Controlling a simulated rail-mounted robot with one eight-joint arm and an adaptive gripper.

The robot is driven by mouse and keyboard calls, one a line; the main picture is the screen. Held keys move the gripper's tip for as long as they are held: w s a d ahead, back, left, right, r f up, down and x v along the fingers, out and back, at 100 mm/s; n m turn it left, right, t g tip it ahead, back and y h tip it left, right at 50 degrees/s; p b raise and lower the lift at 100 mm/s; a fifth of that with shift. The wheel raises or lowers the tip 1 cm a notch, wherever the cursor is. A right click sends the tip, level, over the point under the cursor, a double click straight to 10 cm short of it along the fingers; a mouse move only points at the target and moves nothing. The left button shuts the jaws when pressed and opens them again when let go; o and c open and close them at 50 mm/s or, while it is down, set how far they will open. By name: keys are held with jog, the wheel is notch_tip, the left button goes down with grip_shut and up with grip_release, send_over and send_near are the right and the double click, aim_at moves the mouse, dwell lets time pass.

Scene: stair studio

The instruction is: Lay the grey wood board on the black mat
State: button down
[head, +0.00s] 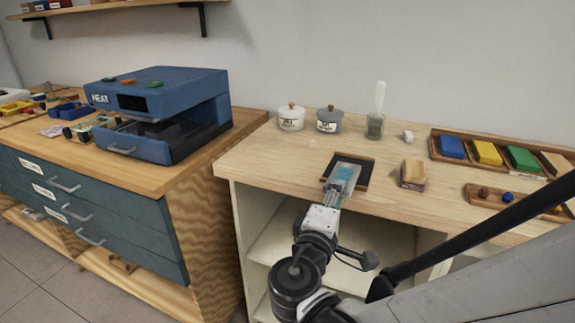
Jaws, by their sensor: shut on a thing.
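The black mat (364,177) is a dark square with a thin brown edge, near the front of the pale wooden bench. My gripper (345,180) is over it and hides much of its middle. It is shut on a small flat greyish piece (348,167), which I take to be the grey wood board. The piece is over the mat within its outline. I cannot tell whether it touches the mat or is held just above it.
A tan and brown block (413,174) stands right of the mat. Behind are two lidded pots (291,118) (329,119) and a glass jar (375,126). Trays of coloured blocks (485,153) and small knobs (510,199) lie right. A blue heat press (160,112) stands left.

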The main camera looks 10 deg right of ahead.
jog(key=shift+f, duration=0.2)
jog(key=c, duration=1.7)
grip_release()
jog(key=shift+r, duration=0.1)
jog(key=shift+o, duration=0.2)
